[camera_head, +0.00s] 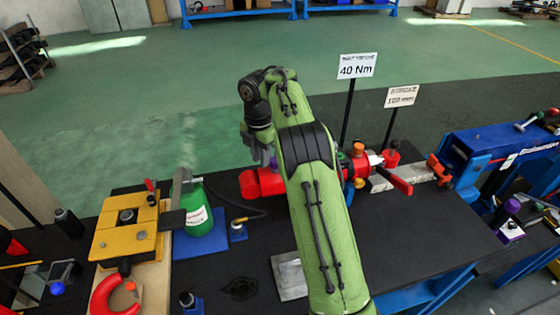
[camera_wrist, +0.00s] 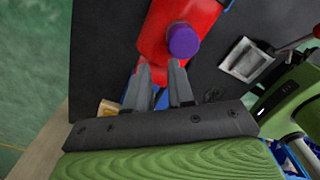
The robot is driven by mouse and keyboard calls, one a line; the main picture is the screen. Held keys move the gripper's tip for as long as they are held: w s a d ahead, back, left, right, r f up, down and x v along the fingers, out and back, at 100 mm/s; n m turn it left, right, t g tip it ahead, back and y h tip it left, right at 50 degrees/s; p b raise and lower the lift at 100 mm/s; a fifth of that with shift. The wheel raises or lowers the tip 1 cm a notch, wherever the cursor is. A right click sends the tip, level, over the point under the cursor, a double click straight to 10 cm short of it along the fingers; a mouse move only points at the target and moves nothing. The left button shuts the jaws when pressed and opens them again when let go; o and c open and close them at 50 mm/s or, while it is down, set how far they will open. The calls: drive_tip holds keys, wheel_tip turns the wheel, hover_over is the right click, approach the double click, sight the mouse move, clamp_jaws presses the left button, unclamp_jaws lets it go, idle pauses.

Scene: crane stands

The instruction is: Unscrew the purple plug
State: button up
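The purple plug (camera_wrist: 183,41) is a short round knob on top of a red body (camera_wrist: 160,28) in the wrist view. A small purple patch, likely the plug (camera_head: 273,162), shows beside my arm above the red cylinder (camera_head: 258,184) in the head view. My gripper (camera_wrist: 159,68) has its two grey fingers apart with nothing between them. In the head view the fingers are mostly hidden behind my arm.
A green bottle (camera_head: 200,215) and a yellow fixture (camera_head: 125,228) stand at left. A metal plate (camera_head: 289,276) lies on the black table (camera_head: 390,245). Two signposts, one reading 40 Nm (camera_head: 357,66), stand behind.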

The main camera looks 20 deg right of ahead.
drive_tip(key=shift+w+d+r+m, duration=0.15)
drive_tip(key=shift+w+m, duration=0.1)
drive_tip(key=shift+m, duration=0.05)
drive_tip(key=shift+s, duration=0.15)
